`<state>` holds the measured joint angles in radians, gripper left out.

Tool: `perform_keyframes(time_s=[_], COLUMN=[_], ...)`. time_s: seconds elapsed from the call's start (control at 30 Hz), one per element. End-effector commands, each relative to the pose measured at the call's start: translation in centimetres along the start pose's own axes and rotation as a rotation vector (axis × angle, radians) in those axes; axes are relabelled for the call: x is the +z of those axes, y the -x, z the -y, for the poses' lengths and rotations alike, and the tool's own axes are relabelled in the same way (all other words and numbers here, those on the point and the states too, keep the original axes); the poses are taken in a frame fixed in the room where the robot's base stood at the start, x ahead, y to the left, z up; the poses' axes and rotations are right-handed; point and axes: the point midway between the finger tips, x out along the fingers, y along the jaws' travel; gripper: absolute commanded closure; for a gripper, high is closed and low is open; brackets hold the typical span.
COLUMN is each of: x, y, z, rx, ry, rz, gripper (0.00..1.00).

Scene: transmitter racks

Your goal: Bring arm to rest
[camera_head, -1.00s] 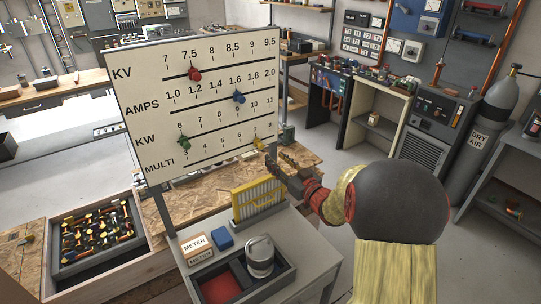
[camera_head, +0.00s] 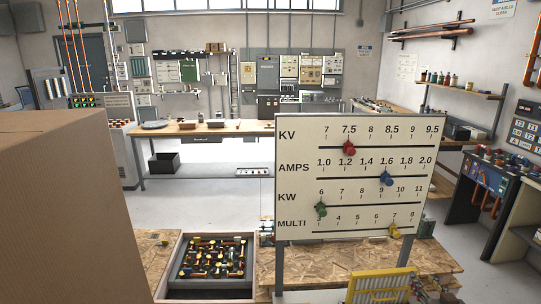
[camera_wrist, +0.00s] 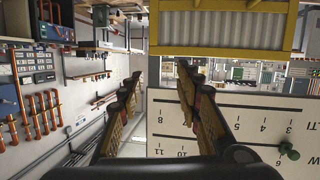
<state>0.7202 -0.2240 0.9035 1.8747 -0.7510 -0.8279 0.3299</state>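My gripper (camera_wrist: 160,82) shows in the wrist view with its two dark and yellow fingers apart and nothing between them. My arm is out of the head view. The white slider board (camera_head: 300,185) stands upright in the head view, with a red knob (camera_head: 348,148), blue knob (camera_head: 386,178), green knob (camera_head: 320,209) and yellow knob (camera_head: 395,231). The board also shows turned in the wrist view (camera_wrist: 220,145), to the right of the fingers, with the green knob (camera_wrist: 289,151).
A yellow-framed ribbed piece (camera_head: 381,284) stands below the board, and its frame fills the top of the wrist view (camera_wrist: 222,50). A large brown box (camera_head: 65,210) blocks the left. A tray of parts (camera_head: 215,291) lies left of the board. Open floor lies behind.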

Motion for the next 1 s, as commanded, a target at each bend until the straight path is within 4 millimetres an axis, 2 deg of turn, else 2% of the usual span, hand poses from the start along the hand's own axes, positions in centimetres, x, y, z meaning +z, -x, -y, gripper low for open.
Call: perform_keyframes(time_s=[0.03,0.1,0.2,0.27,0.37,0.47,0.57,0.8,0.9,1.0], x=[2.2,4.7,7.0,7.8,8.3,8.2,7.4,4.1,2.3,0.2], y=[0.5,1.8,4.4,6.3,9.6,13.4,17.6,27.6,30.9,32.7], z=[-1.1,-2.8,-4.1,-4.1,-3.1,-0.7,2.8,13.4,17.4,20.3], rx=[0.049,0.123,0.206,0.242,0.281,0.291,0.272,0.118,0.034,-0.038], ry=[-0.003,-0.006,-0.013,-0.019,-0.034,-0.052,-0.071,-0.094,-0.082,-0.059], rz=[0.086,0.207,0.369,0.46,0.6,0.731,0.846,1.012,1.011,0.95], gripper=[0.66,0.66,0.66,0.66,0.66,0.66,0.66,0.66,0.66,0.66])
